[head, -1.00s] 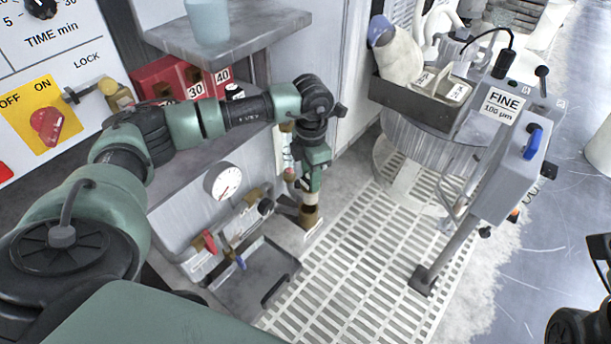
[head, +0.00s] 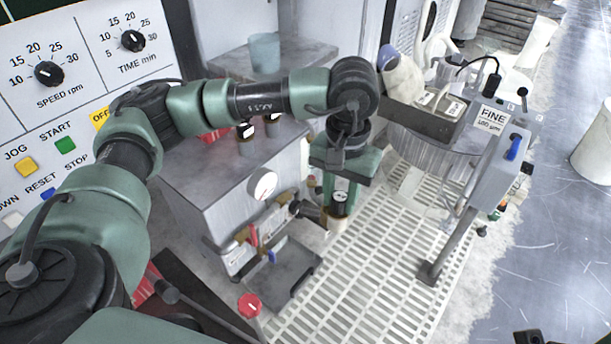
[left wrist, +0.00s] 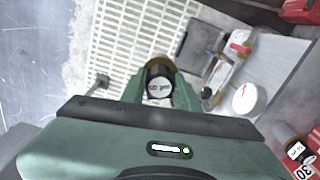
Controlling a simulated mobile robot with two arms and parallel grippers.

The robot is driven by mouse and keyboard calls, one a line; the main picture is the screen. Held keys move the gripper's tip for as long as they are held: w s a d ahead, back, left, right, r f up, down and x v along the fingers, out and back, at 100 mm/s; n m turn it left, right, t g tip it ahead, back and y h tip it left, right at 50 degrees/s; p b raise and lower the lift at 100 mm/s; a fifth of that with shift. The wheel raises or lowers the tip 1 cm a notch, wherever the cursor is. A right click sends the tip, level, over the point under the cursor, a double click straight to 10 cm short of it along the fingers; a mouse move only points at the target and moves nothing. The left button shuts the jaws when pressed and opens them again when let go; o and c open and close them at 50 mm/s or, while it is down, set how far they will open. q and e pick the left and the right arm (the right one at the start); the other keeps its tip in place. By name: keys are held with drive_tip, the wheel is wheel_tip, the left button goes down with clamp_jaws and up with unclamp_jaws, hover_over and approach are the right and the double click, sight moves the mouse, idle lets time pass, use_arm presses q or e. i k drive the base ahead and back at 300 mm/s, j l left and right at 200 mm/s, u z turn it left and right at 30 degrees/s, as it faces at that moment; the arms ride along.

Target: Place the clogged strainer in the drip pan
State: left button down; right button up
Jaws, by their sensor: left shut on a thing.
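My left gripper (head: 340,192) points down and is shut on a small cylinder with a white label and dark top, likely the strainer (head: 340,204). The cylinder also shows between the fingers in the left wrist view (left wrist: 159,86). A brass-coloured ring (head: 337,223) shows just below it, beside a short dark pipe. I cannot tell whether the cylinder is clear of the ring. The grey drip pan (head: 283,265), with a dark handle, lies on the floor just left of the gripper and looks empty. It also shows in the left wrist view (left wrist: 203,46). My right gripper is not visible.
A grey cabinet (head: 225,195) with a gauge (head: 263,184) and valve handles stands left of the pan. Two labelled, dark-capped cylinders stand on its top. A control box on a post (head: 490,175) stands right. The white floor grating (head: 360,270) between is clear.

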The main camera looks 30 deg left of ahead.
sight(297, 274)
drive_tip(key=i+l+u, duration=0.15)
drive_tip(key=u, duration=0.3)
drive_tip(key=l+u, duration=0.25)
drive_tip(key=u, duration=0.2)
drive_tip(key=i+l+u, duration=0.1)
drive_tip(key=l, duration=0.35)
drive_tip(key=i+l, duration=0.15)
drive_tip(key=l, duration=0.3)
drive_tip(key=i+l+u, duration=0.15)
drive_tip(key=l, duration=0.3)
drive_tip(key=l+u, duration=0.1)
drive_tip(key=l, duration=0.4)
drive_tip(key=i, duration=0.05)
